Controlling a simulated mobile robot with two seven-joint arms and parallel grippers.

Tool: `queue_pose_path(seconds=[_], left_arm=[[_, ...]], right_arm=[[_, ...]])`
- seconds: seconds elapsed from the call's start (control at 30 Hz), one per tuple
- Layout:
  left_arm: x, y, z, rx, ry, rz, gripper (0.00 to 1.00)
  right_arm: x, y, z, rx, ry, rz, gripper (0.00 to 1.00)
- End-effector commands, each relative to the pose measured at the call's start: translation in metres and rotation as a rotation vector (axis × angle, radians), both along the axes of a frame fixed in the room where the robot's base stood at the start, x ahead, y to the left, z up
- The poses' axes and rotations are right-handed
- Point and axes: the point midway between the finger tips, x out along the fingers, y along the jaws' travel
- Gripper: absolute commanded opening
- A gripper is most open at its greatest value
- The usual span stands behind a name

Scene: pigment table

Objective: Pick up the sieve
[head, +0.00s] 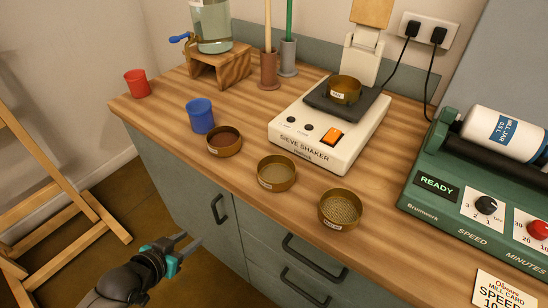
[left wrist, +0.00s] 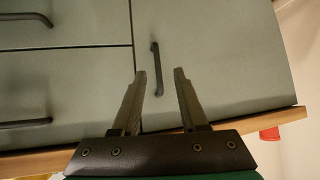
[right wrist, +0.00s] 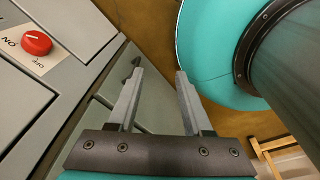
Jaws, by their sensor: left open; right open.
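A small brass sieve (head: 345,90) with a white label sits on the dark plate of the white sieve shaker (head: 310,148). Three similar round brass pans stand in a diagonal row along the counter's front: one with dark brown contents (head: 224,141), one with a tan inside (head: 276,173) and one with grainy, olive-tan contents (head: 340,210). My left gripper (head: 188,243) is open and empty in front of the cabinet doors, below the counter edge and apart from every pan. My right gripper (right wrist: 158,71) is open and empty in the right wrist view and outside the head view.
A blue cup (head: 200,116) and a red cup (head: 137,84) stand on the counter's left. Behind are a water vessel (head: 212,25) on a wooden stand and two upright holders. A green mill (head: 450,185) fills the right. Cabinet handles (head: 222,208) stick out near my left gripper.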

Motion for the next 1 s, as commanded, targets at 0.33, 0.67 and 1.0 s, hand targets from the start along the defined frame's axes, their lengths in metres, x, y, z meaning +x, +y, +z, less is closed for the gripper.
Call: queue_pose_path(seconds=[0.33, 0.67, 1.0], left_arm=[[-0.001, -0.077, 0.200, -0.153, -0.215, -0.274, 0.43], [0.008, -0.101, 0.214, -0.182, -0.239, -0.314, 0.43], [0.048, -0.132, 0.192, -0.182, -0.238, -0.314, 0.43]], right_arm=[[-0.039, 0.005, 0.042, 0.008, 0.038, 0.008, 0.50], [-0.044, 0.005, 0.039, 0.009, 0.042, 0.009, 0.50], [-0.044, 0.005, 0.029, 0.010, 0.042, 0.008, 0.50]])
